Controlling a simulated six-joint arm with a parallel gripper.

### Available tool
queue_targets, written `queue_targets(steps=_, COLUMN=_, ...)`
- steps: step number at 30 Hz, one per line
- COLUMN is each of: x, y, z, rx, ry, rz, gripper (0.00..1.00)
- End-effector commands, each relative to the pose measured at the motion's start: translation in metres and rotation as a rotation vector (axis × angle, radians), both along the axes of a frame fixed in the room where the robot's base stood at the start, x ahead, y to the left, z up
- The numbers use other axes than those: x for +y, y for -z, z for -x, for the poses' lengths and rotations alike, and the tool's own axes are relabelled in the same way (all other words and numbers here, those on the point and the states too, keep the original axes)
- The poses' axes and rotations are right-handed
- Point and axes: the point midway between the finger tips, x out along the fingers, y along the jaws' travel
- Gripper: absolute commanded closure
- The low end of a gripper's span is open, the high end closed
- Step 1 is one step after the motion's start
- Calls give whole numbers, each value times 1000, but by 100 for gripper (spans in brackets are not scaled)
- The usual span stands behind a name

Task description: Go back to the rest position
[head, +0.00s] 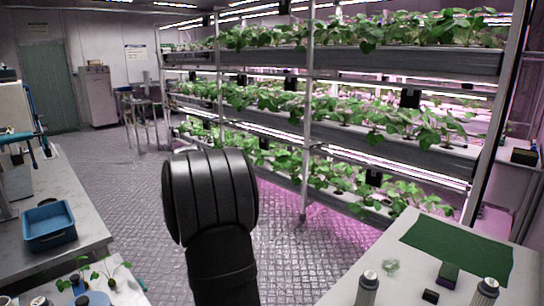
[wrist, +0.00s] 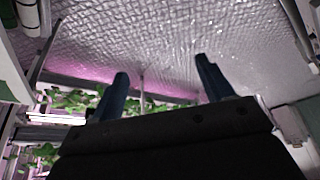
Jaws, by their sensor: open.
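In the wrist view my gripper (wrist: 162,70) is open, with its two fingers wide apart and nothing between them. Beyond the fingers are the patterned floor and part of a plant rack, seen upside down. In the head view my dark arm link stands upright in the middle, in front of the floor. The gripper's fingers cannot be made out in that view.
A tall rack (head: 400,146) with several tiers of leafy plants runs along the right. A table with a green mat (head: 456,250) and small bottles is at the lower right. A blue bin (head: 48,239) sits on the left bench. The aisle floor (head: 120,172) is clear.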

Motion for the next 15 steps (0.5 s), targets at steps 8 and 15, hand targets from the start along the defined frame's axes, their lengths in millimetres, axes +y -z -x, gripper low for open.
queue_targets(steps=8, x=-26, y=-1, z=-4, rx=-1, ry=42, rz=0, gripper=27)
queue_targets(steps=15, x=-28, y=-1, z=-4, rx=0, ry=46, rz=-1, gripper=27)
